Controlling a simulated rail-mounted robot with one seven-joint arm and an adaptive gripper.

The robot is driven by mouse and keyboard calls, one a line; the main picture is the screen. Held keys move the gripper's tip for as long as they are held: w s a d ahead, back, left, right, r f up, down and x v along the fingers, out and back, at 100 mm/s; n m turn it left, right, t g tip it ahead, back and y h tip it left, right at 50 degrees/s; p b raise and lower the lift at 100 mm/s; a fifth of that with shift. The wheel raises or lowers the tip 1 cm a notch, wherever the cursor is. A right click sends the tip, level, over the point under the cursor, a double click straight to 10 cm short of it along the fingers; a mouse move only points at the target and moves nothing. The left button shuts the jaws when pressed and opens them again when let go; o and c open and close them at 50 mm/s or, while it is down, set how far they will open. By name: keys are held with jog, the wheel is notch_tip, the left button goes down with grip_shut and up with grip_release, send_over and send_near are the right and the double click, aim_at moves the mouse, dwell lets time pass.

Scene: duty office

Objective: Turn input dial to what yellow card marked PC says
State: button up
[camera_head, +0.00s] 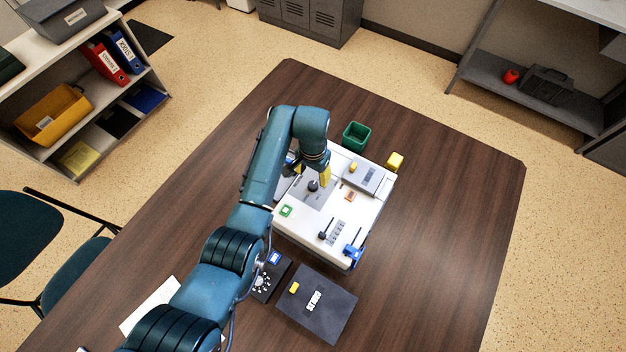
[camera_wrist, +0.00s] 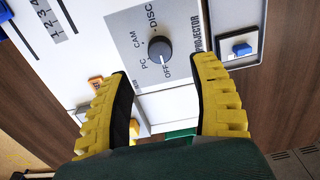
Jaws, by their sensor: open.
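The input dial (camera_wrist: 160,50) is a dark round knob on a grey plate (camera_wrist: 122,22) with the words OFF, PC, CAM and DISC around it. Its white mark points down toward OFF. The dial also shows in the head view (camera_head: 313,186), on a white console (camera_head: 308,229). My gripper (camera_wrist: 164,70) is open, its yellow ridged fingers either side of and just short of the dial in the wrist picture. I cannot tell whether they touch the console. In the head view my gripper (camera_head: 314,174) is partly hidden by my wrist. I cannot make out any card marked PC.
The console also carries a grey box (camera_head: 369,181), a green-framed button (camera_head: 286,211) and a blue part (camera_head: 352,250). A green bin (camera_head: 356,137) and yellow block (camera_head: 395,161) stand behind. A dark folder (camera_head: 330,318) lies in front. The table's right side is clear.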

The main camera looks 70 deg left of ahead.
aim_at(313, 185)
notch_tip(313, 185, down, 7)
jog(key=shift+f+b, duration=0.1)
jog(key=shift+b, duration=0.55)
grip_shut()
